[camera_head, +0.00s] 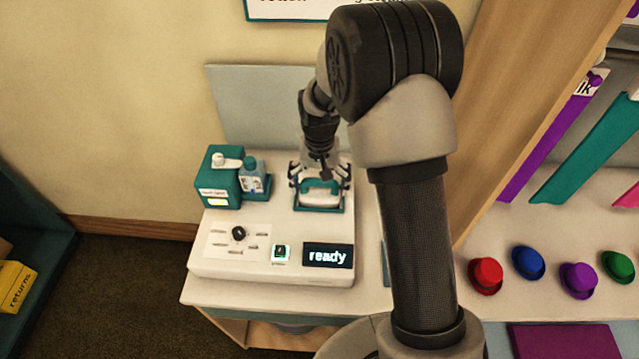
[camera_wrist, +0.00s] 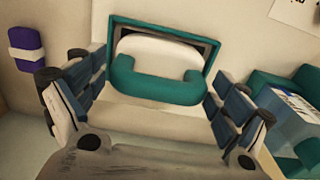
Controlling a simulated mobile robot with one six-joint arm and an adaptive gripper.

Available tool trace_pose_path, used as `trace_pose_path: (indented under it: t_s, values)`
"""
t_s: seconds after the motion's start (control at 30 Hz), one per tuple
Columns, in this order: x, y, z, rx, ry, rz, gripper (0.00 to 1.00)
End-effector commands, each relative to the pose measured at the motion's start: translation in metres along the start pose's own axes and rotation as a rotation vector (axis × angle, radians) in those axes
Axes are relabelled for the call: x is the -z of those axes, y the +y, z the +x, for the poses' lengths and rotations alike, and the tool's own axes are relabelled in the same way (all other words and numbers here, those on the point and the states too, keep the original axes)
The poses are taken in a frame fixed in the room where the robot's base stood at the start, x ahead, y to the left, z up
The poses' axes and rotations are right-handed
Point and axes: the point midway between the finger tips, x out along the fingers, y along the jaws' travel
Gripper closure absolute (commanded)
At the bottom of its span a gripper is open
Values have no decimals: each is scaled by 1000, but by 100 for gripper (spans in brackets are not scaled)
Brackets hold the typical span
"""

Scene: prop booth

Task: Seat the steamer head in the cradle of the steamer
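The steamer (camera_head: 215,262) is a white box with a dark display reading "ready". Its cradle (camera_head: 297,207) is a teal rectangular frame on the top, and its dark inside shows in the wrist view (camera_wrist: 113,33). The white steamer head (camera_wrist: 160,48) is at this frame, with a teal U-shaped band (camera_wrist: 157,88) across its near side; I cannot tell whether it is fully seated. My gripper (camera_wrist: 157,95) is just above, pointing down. Its fingers are wide apart, one to each side of the head, with visible gaps. In the head view, my gripper (camera_head: 320,185) partly covers the head.
A teal tank (camera_head: 218,180) and a blue bottle (camera_head: 252,182) stand left of the cradle. A black knob (camera_head: 238,233) and a lit button (camera_head: 281,252) are in front. A purple block (camera_wrist: 27,50) shows in the wrist view. Coloured hats (camera_head: 486,275) lie on the right shelf.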

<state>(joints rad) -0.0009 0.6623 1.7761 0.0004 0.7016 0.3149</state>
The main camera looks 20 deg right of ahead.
Motion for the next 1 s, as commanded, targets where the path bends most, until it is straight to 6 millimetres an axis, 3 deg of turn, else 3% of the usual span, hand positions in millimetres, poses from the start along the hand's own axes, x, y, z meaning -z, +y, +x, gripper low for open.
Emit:
trace_pose_path:
  t_s: [0.5, 1.0]
  values:
    - [0, 0, -6, 0, 0, 0, 0]
    - [0, 0, -100, 1, 2, 0, 0]
